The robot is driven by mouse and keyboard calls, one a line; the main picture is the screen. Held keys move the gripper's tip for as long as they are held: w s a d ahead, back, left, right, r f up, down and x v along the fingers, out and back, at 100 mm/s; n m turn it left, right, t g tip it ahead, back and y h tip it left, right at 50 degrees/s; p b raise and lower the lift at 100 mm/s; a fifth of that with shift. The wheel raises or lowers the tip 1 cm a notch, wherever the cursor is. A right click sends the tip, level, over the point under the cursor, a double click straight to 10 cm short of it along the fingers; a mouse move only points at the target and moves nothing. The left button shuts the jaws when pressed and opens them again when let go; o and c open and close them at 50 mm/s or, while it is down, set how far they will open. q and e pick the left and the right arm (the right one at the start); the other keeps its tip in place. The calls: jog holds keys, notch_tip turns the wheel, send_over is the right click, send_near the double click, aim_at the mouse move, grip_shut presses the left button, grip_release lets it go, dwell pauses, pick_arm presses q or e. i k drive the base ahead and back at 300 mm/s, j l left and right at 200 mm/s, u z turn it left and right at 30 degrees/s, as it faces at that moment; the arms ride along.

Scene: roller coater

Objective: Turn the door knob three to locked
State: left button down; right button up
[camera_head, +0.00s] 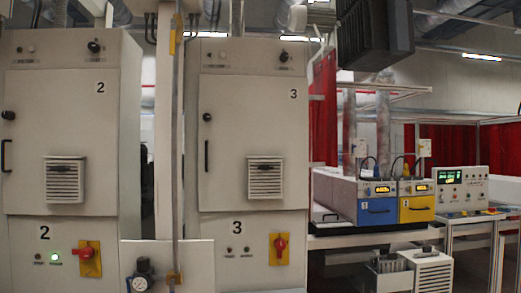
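Cabinet three (223,130) is a tall light-grey cabinet with a door marked "3". A small black door knob (207,117) is on the left edge of its door. The knob's turned position is too small to read. A thin dark vertical handle (206,154) is just below it. The door appears closed. A second black rotary knob (284,57) is on the panel above the door. Neither of my grippers is in view.
Cabinet two (60,130) stands at the left. Red rotary switches on yellow plates are on both cabinets, including cabinet three's (279,249). A pole (175,130) and a gauge (140,283) stand between and before them. Blue (377,212) and yellow units are right.

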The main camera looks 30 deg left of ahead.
aim_at(207, 117)
jog(key=u, duration=1.25)
jog(key=i+l+u, duration=0.1)
jog(key=i+l, duration=0.35)
jog(key=l, duration=0.2)
jog(key=j+u, duration=0.05)
